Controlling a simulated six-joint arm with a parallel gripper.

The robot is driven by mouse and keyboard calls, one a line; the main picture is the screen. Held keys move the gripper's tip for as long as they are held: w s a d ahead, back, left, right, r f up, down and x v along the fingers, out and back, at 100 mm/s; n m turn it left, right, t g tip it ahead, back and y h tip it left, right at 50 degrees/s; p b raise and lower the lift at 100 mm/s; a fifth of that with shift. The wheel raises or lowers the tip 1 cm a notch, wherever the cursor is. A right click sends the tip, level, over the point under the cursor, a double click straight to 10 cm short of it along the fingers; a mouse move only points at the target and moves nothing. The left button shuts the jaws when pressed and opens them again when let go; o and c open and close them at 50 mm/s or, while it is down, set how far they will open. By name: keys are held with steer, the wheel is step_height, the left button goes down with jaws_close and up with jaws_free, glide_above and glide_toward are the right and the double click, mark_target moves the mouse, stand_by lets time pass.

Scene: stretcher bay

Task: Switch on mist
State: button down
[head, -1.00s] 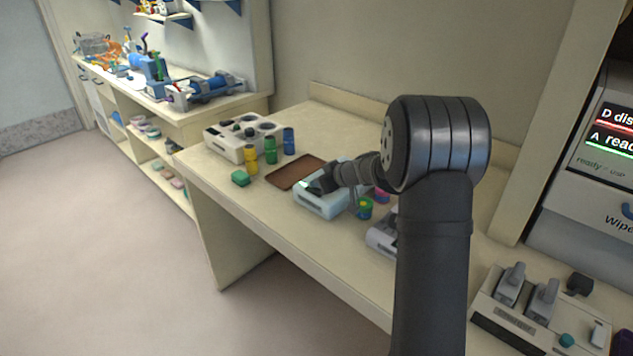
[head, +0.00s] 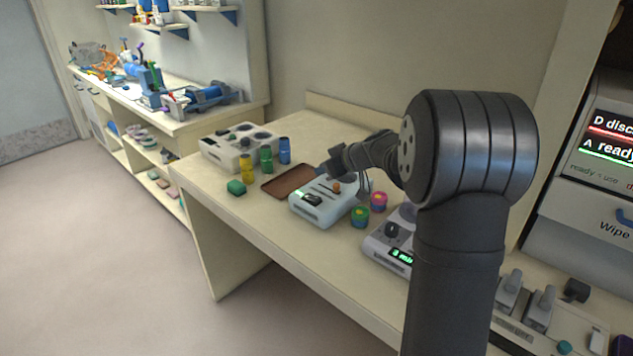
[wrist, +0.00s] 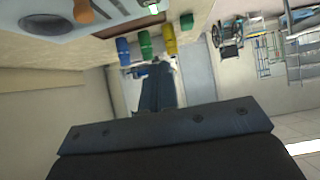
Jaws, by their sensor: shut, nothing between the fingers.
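A pale blue control box (head: 318,208) stands on the bench, with an orange knob (head: 337,187), a dark panel and a small lit green patch (head: 299,193). In the wrist view part of the box (wrist: 50,22) shows at top left, with the orange knob (wrist: 84,11) and green light (wrist: 154,8) cut by the edge. My gripper (head: 331,170) is shut and empty, just above the back left of the box; whether it touches is unclear. A grey box (head: 378,250) with dark knobs and green lit text stands to the right.
A brown tray (head: 288,182) lies behind the pale blue box. Yellow, green and blue cylinders (head: 266,160) stand by a white holed block (head: 232,150). A green block (head: 236,188) lies near the front edge.

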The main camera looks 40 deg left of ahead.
steer(key=d+r, duration=0.2)
steer(key=r, duration=0.1)
steer(key=shift+d+r, duration=0.1)
steer(key=shift+d, duration=0.1)
glide_above(318, 198)
steer(key=f, duration=0.6)
steer(key=shift+s+f, duration=0.2)
steer(key=shift+f, duration=0.1)
steer(key=shift+w+d, duration=0.1)
steer(key=v, duration=0.6)
steer(key=shift+d, duration=0.15)
steer(key=shift+r, duration=0.1)
